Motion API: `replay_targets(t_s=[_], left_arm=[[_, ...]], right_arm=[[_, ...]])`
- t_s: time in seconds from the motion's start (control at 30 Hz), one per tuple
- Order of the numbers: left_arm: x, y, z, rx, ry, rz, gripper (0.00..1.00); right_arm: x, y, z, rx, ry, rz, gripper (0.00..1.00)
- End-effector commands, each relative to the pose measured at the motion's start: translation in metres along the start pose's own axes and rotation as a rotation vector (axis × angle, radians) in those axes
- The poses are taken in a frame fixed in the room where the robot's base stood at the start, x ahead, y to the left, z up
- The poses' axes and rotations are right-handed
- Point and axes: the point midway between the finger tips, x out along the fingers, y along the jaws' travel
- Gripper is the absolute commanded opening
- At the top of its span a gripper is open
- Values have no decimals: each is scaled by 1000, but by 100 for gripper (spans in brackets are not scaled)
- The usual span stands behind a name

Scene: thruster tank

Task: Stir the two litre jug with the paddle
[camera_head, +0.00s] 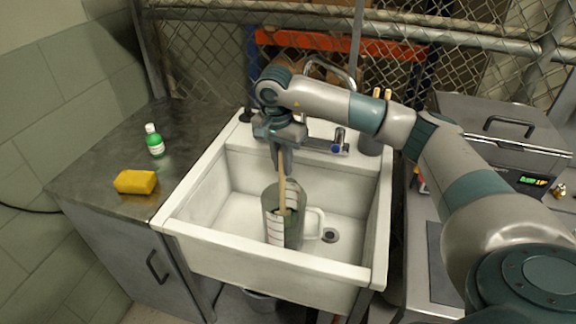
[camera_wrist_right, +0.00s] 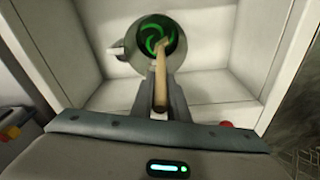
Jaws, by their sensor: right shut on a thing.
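The two litre jug (camera_head: 271,222) stands upright in the white sink, a clear grey vessel with white markings and a pale handle at its right. In the right wrist view the jug (camera_wrist_right: 126,66) shows from above, with dark contents and bright green swirls. My right gripper (camera_head: 284,168) is above the jug, shut on the wooden paddle (camera_head: 282,192). The paddle (camera_wrist_right: 161,85) points down into the jug's mouth; its lower end is hidden in the contents. My left gripper is in neither view.
The white sink (camera_head: 207,193) surrounds the jug, with a drain (camera_head: 329,236) to its right and a tap (camera_head: 338,141) behind. A yellow sponge (camera_head: 135,182) and a green bottle (camera_head: 154,141) are on the left counter. A steel lidded unit (camera_head: 500,130) stands at the right.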

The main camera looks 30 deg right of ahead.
Motion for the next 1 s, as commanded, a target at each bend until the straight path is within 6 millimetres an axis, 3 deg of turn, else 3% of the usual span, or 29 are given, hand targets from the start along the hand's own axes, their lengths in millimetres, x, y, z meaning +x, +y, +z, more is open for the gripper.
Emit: replay_targets(t_s=[1.0], left_arm=[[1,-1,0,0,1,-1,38]], right_arm=[[-3,-6,20,0,1,0,0]])
